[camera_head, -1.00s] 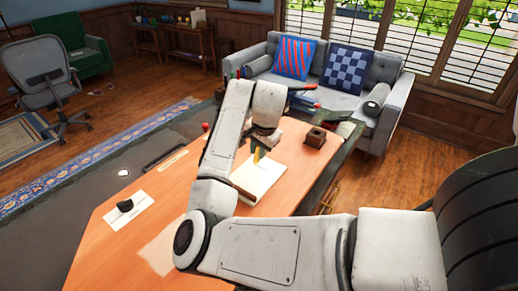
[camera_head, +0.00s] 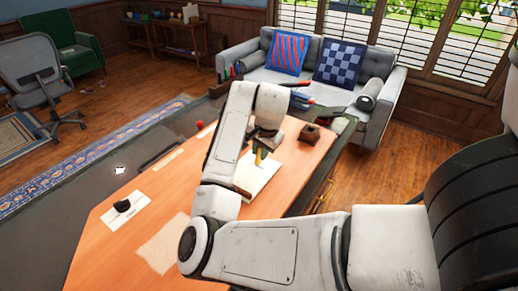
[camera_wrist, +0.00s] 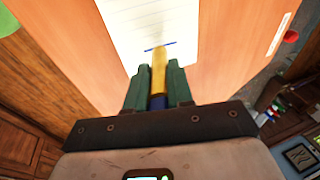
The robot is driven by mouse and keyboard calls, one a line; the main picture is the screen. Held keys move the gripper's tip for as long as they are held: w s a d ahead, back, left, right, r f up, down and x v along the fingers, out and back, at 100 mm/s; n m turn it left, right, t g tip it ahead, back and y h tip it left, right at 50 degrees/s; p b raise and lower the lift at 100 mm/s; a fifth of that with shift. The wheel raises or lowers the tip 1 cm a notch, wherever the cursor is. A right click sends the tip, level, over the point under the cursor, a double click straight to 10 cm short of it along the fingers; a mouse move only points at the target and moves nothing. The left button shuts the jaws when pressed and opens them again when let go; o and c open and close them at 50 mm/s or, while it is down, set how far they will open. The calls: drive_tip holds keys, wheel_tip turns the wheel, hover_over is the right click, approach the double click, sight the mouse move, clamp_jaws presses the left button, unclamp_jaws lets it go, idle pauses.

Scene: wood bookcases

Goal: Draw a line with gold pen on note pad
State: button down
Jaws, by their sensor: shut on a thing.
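The gold pen (camera_wrist: 158,72) is gripped between my green fingertips and points at the white lined note pad (camera_wrist: 140,22). In the wrist view a short blue line (camera_wrist: 172,43) runs across the pad at the pen's tip. Whether the tip touches the paper cannot be told for sure. My gripper (camera_wrist: 157,67) is shut on the pen. In the head view the note pad (camera_head: 260,182) lies on the orange wooden desk, with the pen (camera_head: 258,157) over its far part. My arm hides much of the gripper and part of the pad.
A small brown box (camera_head: 309,134) stands on the desk (camera_head: 205,255) to the right of the pad. A white card with a black object (camera_head: 123,206) and a pale sheet (camera_head: 163,245) lie at the left. A grey sofa (camera_head: 384,88) stands behind the desk.

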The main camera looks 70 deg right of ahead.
drive_tip(key=shift+s, duration=0.2)
drive_tip(key=shift+s+a, duration=0.15)
drive_tip(key=shift+s, duration=0.3)
drive_tip(key=shift+s+p, duration=0.15)
drive_tip(key=shift+p, duration=0.15)
drive_tip(key=shift+s+a+f, duration=0.1)
drive_tip(key=shift+s+a, duration=0.05)
drive_tip(key=shift+s, duration=0.4)
wheel_tip(320, 180, up, 8)
drive_tip(key=p, duration=0.7)
drive_tip(key=shift+p, duration=0.35)
idle(0.5)
